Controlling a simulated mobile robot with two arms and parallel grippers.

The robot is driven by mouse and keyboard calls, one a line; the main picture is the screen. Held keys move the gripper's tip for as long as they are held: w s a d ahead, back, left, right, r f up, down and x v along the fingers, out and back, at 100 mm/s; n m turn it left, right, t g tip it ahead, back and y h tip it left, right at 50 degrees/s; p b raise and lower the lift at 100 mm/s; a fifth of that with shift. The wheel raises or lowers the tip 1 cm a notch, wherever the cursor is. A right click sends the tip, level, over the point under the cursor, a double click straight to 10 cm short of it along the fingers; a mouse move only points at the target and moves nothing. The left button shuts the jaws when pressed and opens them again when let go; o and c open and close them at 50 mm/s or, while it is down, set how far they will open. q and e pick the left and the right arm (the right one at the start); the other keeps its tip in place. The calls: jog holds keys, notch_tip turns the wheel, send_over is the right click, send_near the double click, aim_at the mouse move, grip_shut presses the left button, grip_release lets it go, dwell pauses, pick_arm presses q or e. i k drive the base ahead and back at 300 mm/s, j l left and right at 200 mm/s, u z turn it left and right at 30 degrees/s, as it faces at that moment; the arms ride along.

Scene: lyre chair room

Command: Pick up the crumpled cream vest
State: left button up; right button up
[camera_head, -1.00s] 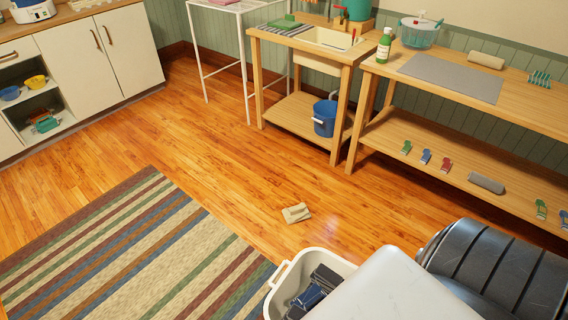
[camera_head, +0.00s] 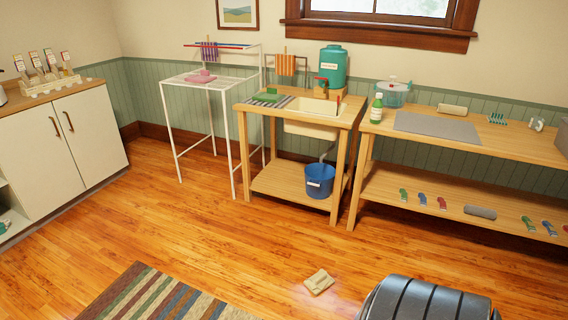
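A small crumpled cream cloth (camera_head: 319,281), which looks like the vest, lies on the wooden floor in the lower middle of the head view. It is in front of the sink stand and to the right of the striped rug. Nothing covers it. Neither of my grippers shows in this view, so I cannot see whether they are open or shut.
The striped rug (camera_head: 150,297) lies at the lower left. A wooden sink stand (camera_head: 243,107) with a blue bucket (camera_head: 319,180), a white drying rack (camera_head: 232,143) and a long wooden bench (camera_head: 535,152) line the wall. The floor between is clear. A dark ribbed shape fills the bottom right.

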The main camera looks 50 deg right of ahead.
aim_at(321, 279)
jog(key=i+j+z, duration=0.1)
jog(key=i+z, duration=0.2)
jog(key=i, duration=0.25)
jog(key=i+j+z, duration=0.3)
jog(key=i, duration=0.25)
jog(key=l, duration=0.1)
